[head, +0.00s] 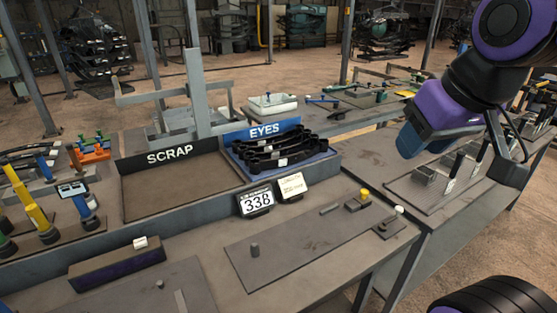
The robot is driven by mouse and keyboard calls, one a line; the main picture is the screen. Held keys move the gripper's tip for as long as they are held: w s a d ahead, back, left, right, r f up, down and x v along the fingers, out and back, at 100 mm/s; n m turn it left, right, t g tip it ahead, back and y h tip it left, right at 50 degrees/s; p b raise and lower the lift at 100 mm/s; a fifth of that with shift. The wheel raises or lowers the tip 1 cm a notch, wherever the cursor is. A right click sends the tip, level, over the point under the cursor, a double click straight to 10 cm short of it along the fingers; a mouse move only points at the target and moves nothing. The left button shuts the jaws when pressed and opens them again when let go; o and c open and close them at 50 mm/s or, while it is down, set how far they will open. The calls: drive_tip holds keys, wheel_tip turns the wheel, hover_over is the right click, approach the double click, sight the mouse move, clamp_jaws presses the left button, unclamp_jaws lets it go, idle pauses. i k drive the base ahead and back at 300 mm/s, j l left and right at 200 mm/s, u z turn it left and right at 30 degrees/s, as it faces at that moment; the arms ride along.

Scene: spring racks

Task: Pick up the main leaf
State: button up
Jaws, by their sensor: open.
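Several black leaves with rounded ends lie side by side in the blue-edged tray marked EYES (262,131). The top black leaf (280,153) carries a small white tag. I cannot tell which of them is the main leaf. My gripper (458,152) is at the upper right, above the right-hand bench, well to the right of the tray and apart from it. It is open, and I see nothing held in it. Its fingers show only partly.
An empty SCRAP tray (175,187) adjoins the EYES tray on the left. A 338 display (257,201) stands in front. A flat plate (310,243) with a short peg lies on the near bench. Blue and yellow posts (32,205) stand at the left.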

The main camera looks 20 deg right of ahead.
sight(256, 165)
drive_tip(key=i+l+u, duration=0.15)
drive_tip(key=l, duration=0.2)
drive_tip(key=i+l+u, duration=0.1)
drive_tip(key=l, duration=0.25)
drive_tip(key=i+l+u, duration=0.15)
drive_tip(key=l, duration=0.2)
drive_tip(key=i+l+u, duration=0.1)
drive_tip(key=l, duration=0.25)
